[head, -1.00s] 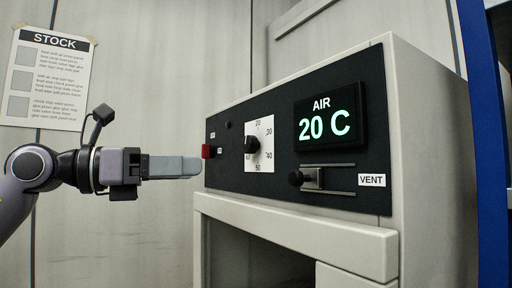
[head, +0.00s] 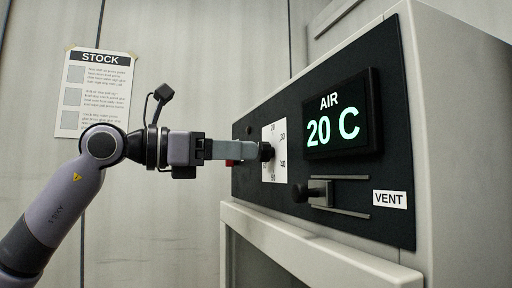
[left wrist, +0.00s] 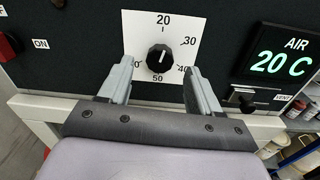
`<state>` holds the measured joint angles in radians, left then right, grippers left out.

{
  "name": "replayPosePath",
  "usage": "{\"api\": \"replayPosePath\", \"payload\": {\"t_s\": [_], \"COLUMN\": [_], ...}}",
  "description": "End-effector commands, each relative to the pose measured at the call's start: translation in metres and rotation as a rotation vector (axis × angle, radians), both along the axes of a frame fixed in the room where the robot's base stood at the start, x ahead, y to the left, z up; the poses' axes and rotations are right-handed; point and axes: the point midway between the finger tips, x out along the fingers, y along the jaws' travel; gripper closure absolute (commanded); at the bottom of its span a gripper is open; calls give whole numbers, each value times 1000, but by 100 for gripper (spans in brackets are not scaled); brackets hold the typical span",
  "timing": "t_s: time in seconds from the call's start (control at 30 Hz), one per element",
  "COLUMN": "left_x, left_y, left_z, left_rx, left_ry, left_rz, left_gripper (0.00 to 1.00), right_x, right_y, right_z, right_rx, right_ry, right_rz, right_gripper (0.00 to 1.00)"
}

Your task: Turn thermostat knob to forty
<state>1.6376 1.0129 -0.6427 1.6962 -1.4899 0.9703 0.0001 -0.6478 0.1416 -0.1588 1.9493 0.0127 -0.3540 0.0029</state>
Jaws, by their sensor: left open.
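The thermostat knob (head: 267,152) is black and round, on a white dial plate (head: 275,172) on the dark panel. In the left wrist view the knob (left wrist: 160,58) shows a white mark toward 20 at the top. The dial reads 20, 30, 40 and 50 clockwise; the left-side number is partly covered by a finger. My left gripper (head: 254,150) is open, its fingertips close by the knob. In the left wrist view its fingers (left wrist: 161,68) stand on either side of the knob, with gaps. The display (head: 335,120) reads AIR 20 C. My right gripper is out of view.
A black slider knob (head: 301,194) marked VENT (head: 389,199) sits below the display. A STOCK notice (head: 97,92) hangs on the back wall.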

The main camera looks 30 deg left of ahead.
Motion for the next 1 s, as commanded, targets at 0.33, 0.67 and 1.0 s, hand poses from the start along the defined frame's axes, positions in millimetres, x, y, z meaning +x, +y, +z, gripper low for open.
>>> {"api": "replayPosePath", "payload": {"t_s": [0.33,0.67,1.0], "left_x": [28,29,28], "left_y": [-23,-24,-23], "left_z": [0,0,0], "left_rx": [-1,-1,8], "left_ry": [1,1,-7], "left_rz": [0,0,1], "left_gripper": [37,63,93], "right_x": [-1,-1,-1], "right_y": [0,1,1], "right_z": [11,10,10], "right_rx": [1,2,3], "right_ry": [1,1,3], "right_rz": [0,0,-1], "right_gripper": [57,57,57]}}
